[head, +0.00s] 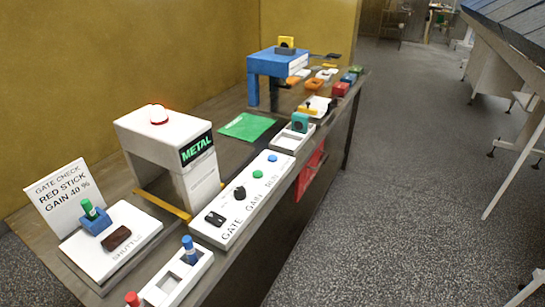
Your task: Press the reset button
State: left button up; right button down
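A white control panel (230,215) lies along the front of the bench, lettered GATE, GAIN and RUN. On it, from near to far, are a black switch (214,219), a black knob (240,193), a green button (257,174) and a blue button (273,158). I cannot read a reset label on any of them. Neither of my grippers is in view.
A sign (65,195) reads GATE CHECK, RED STICK, GAIN 40 %. A white shuttle plate (140,222) holds a blue block with a green-topped stick. White trays (170,290) sit near the front edge. A blue stand (270,62) and several small items are farther back. Open floor lies right.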

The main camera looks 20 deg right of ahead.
aim_at(272, 158)
jog(key=i+l+u, duration=0.35)
jog(key=l, duration=0.3)
jog(key=i+l+u, duration=0.15)
jog(key=l, duration=0.15)
jog(key=i+l+u, duration=0.15)
jog(key=l, duration=0.25)
jog(key=l+u, duration=0.2)
jog(key=l, duration=0.15)
jog(key=i, duration=0.05)
